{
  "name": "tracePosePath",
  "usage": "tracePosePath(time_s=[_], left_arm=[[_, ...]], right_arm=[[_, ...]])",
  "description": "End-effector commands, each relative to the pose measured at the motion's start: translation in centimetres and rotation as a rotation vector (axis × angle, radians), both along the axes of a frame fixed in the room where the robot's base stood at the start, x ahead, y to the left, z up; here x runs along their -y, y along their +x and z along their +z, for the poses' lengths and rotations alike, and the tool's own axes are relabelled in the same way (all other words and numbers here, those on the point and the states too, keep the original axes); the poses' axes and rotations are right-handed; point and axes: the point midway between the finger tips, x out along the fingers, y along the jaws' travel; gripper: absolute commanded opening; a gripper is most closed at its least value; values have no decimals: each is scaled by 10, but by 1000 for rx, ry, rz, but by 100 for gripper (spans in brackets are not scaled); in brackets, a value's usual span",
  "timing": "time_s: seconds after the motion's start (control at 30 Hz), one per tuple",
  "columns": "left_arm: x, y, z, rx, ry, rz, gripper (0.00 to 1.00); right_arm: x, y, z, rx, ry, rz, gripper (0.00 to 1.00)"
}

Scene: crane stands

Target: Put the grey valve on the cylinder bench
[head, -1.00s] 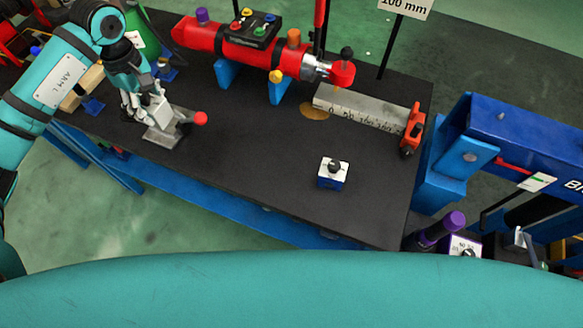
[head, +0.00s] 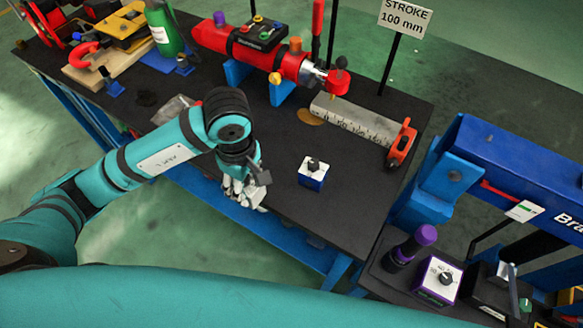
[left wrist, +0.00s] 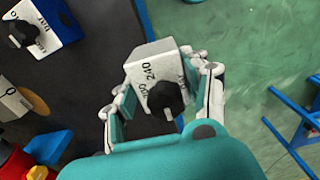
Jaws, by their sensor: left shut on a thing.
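The grey valve (left wrist: 150,62) is a small pale grey box with a black knob and printed numbers. It shows in the left wrist view between the fingers of my left gripper (head: 244,196), which is shut on it. In the head view the gripper is at the front edge of the black-topped cylinder bench (head: 300,215), left of a blue and white valve (head: 312,173) with a black knob. The blue valve stands on the bench and also shows in the left wrist view (left wrist: 42,22). The fingers mostly hide the grey valve in the head view. My right gripper is out of view.
A red cylinder (head: 250,48) on blue supports and a grey scale bar (head: 352,120) lie at the back of the bench. A purple valve (head: 437,281) stands on the right-hand bench by a blue press frame (head: 510,165). Bare bench top surrounds the blue valve.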

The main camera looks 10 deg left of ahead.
Motion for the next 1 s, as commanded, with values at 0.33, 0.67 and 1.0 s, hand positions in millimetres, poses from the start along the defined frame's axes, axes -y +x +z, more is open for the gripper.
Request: tracePosePath(time_s=[0.33,0.67,1.0], left_arm=[[7,18,1,2,0,16,0],[-1,96,-5,1,-1,14,0],[-6,141,-12,5,-1,11,0]], right_arm=[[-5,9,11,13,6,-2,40],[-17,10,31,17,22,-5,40],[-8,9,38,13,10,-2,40]])
